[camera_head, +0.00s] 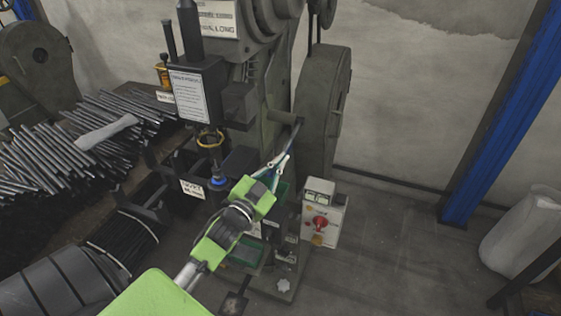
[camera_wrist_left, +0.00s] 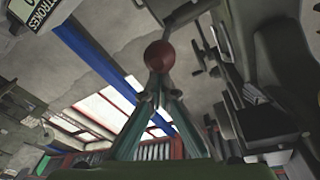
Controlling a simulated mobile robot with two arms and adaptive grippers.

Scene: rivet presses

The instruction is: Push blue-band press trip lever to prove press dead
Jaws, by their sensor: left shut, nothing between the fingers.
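The press (camera_head: 243,75) stands in the middle of the head view, with a blue ring (camera_head: 217,182) low on its tooling. A dark lever (camera_head: 296,130) hangs from a short shaft on its right side; its lower end is at my left fingertips. My left gripper (camera_head: 283,160) is shut and empty, pointing up at that lever. In the left wrist view a dark red ball knob (camera_wrist_left: 158,55) is right beyond the closed fingertips (camera_wrist_left: 158,86). I cannot tell whether they touch. My right gripper is out of view.
A pale control box (camera_head: 322,220) with a red rotary knob stands low to the right of the press. Bundles of dark rods (camera_head: 60,150) lie on the bench at left. A blue post (camera_head: 500,110) rises at right. Floor right of the box is clear.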

